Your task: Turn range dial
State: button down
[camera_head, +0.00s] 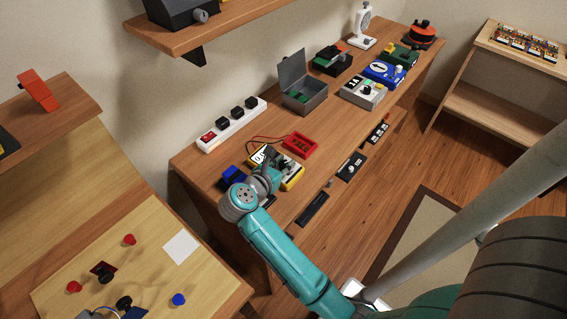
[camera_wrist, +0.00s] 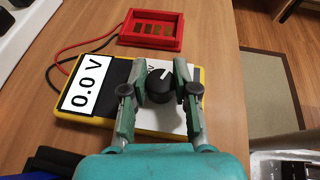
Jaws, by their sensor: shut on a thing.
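A yellow multimeter (camera_wrist: 111,118) with a white face lies on the wooden bench, and its display reads 0.0 V. It also shows in the head view (camera_head: 294,181), partly hidden by my arm. Its black round range dial (camera_wrist: 160,88) has a white pointer mark at the top, tilted slightly right. My gripper (camera_wrist: 157,90) is shut on the dial, with one green finger on each side of it. In the head view my gripper (camera_head: 272,172) is over the multimeter, and the dial is not clear there.
A red tray (camera_wrist: 153,28) lies behind the multimeter, with red and black leads beside it. A dark blue object (camera_head: 233,176) sits left of the meter. A white power strip (camera_head: 232,124) and an open grey box (camera_head: 304,97) stand further back on the bench.

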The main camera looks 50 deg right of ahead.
jog(key=n+t+y, duration=0.1)
jog(key=n+t, duration=0.1)
jog(key=n+t+y, duration=0.1)
jog(key=n+t, duration=0.1)
jog(key=t, duration=0.1)
jog(key=shift+s+d+n, duration=0.1)
jog(key=shift+s+n, duration=0.1)
jog(key=shift+n, duration=0.2)
jog(key=shift+w+n+t+y, duration=0.1)
jog(key=shift+n+t+y, duration=1.1)
jog(key=shift+n+t, duration=0.25)
jog(key=shift+n+y, duration=0.25)
jog(key=shift+y, duration=0.05)
jog(key=c, duration=0.9)
grip_release()
jog(key=shift+o, duration=0.2)
jog(key=v, duration=1.2)
